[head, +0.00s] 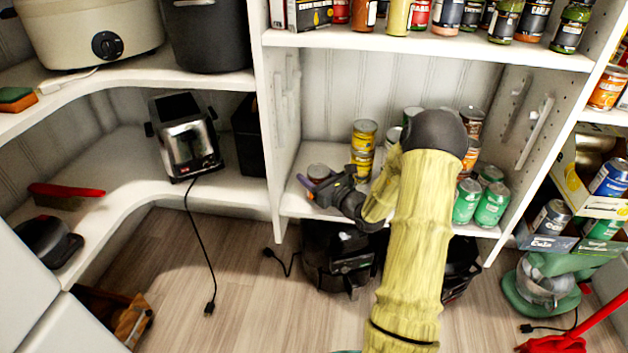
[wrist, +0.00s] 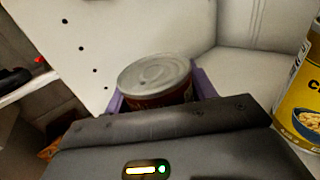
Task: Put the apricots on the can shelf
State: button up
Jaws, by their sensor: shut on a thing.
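A short can (head: 318,171) with a silver lid and dark red label, apparently the apricots, is between the purple fingers of my gripper (head: 312,186). In the wrist view the can (wrist: 155,82) is upright, its lid facing up; my gripper (wrist: 158,98) is shut on it. The label text is hidden. The can is at the left front of the can shelf (head: 291,208). I cannot tell whether its base touches the board.
Stacked yellow cans (head: 363,137) stand just right of my gripper; one shows large in the wrist view (wrist: 300,95). Green cans (head: 491,205) stand at the shelf's right front. The left upright (head: 270,130) is close by. My arm hides the shelf's middle.

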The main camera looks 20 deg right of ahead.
dwell(0.3)
jog(key=o, duration=1.3)
jog(key=shift+d, duration=0.1)
jog(key=shift+r, duration=0.2)
jog(key=p+v, duration=0.5)
jog(key=v, duration=0.6)
jog(key=shift+s+d+f, duration=0.1)
jog(key=shift+s+d, duration=0.05)
jog(key=shift+s, duration=0.35)
